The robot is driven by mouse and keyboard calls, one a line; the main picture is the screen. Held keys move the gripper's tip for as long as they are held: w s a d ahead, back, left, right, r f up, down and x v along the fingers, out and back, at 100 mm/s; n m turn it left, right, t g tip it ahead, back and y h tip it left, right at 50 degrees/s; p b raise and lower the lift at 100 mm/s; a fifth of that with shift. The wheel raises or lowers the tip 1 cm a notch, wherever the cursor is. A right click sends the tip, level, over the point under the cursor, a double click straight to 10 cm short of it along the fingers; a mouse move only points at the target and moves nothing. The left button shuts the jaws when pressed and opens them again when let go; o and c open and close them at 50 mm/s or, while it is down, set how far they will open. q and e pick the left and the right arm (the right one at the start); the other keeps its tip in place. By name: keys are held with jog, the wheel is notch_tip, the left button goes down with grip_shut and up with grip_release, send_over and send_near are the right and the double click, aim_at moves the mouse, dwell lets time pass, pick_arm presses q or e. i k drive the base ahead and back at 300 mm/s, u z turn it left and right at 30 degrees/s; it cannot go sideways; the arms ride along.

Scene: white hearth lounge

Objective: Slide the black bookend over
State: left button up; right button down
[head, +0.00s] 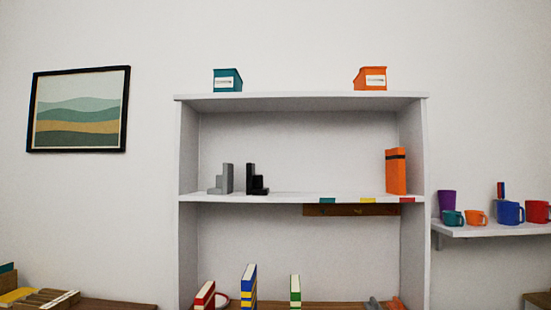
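The black bookend (254,180) stands upright on the middle shelf (300,197) of a white bookcase, left of the shelf's centre. A grey bookend (223,180) stands just left of it, with a small gap or light contact that I cannot tell apart. An orange book (396,171) with a dark band stands upright at the right end of the same shelf. Teal, yellow (367,200) and red labels sit on the shelf's front edge toward the right. Neither of my grippers shows in the head view.
Teal (227,80) and orange (370,78) boxes stand on top. Red, blue (249,287) and green books stand on the lower level. A right wall shelf holds several cups, including a blue mug (510,212). The middle shelf is bare between the black bookend and orange book.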

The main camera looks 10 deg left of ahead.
aim_at(254, 183)
jog(key=z, duration=1.4)
jog(key=i, duration=1.2)
jog(key=u, duration=2.4)
